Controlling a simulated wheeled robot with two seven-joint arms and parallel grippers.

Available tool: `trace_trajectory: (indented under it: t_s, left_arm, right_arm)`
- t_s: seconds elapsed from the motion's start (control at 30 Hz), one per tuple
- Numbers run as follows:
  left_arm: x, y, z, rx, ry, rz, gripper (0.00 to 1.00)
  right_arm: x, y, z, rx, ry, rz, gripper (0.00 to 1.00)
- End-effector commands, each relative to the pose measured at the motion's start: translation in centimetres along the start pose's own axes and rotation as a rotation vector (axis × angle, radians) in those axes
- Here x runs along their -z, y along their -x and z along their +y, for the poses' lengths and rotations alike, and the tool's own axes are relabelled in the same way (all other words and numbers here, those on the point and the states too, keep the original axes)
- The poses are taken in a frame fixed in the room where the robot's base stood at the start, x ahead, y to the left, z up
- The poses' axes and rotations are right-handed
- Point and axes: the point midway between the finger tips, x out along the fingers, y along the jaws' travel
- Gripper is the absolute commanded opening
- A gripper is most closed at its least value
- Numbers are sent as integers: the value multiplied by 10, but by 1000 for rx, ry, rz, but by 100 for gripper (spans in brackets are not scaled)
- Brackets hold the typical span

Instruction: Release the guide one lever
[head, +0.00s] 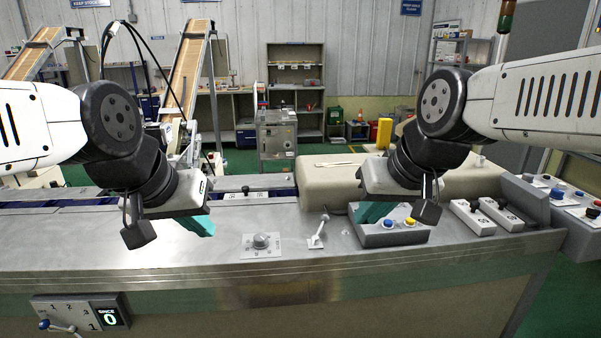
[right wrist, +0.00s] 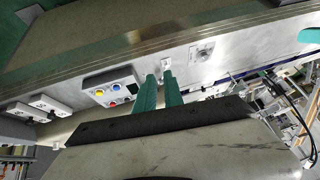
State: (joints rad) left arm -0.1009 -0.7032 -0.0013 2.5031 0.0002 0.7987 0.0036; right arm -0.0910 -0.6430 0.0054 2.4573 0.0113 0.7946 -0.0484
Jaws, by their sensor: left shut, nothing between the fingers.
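Two white lever units with black knobs stand side by side at the right of the counter, a left one (head: 472,217) and a right one (head: 503,213). They also show at the left of the right wrist view (right wrist: 25,112). A small lever with a pale handle (head: 318,232) stands on the counter's middle. I cannot read which one is guide one. My right gripper (head: 370,213) is above the counter, right of the small lever; its teal fingers (right wrist: 159,88) show a narrow gap with nothing seen held. My left gripper (head: 203,227) is shut and empty over the counter's left part.
A grey box with blue and yellow buttons (head: 390,232) sits beside my right gripper. A dial plate (head: 261,243) lies between the grippers. A front panel with a blue-knobbed lever (head: 72,313) is at lower left. The counter's front strip is clear.

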Motion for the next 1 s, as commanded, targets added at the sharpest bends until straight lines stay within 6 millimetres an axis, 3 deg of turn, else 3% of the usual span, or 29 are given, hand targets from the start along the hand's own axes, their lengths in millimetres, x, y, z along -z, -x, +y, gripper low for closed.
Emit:
trace_trajectory:
  t_s: [0.17,0.3,0.5,0.7,1.0]
  left_arm:
    - [0,0,0,0,-2,-1,0]
    - [1,0,0,1,-3,-1,0]
    - [1,0,0,1,-4,-1,0]
    - [1,0,0,1,-4,-1,0]
    - [1,0,0,1,-4,-1,0]
  right_arm:
    - [64,-26,0,18,132,-41,0]
    - [119,-63,2,47,260,-67,0]
    - [177,-126,6,96,411,-88,0]
    - [201,-162,9,124,486,-90,0]
    - [199,-196,6,130,498,-95,0]
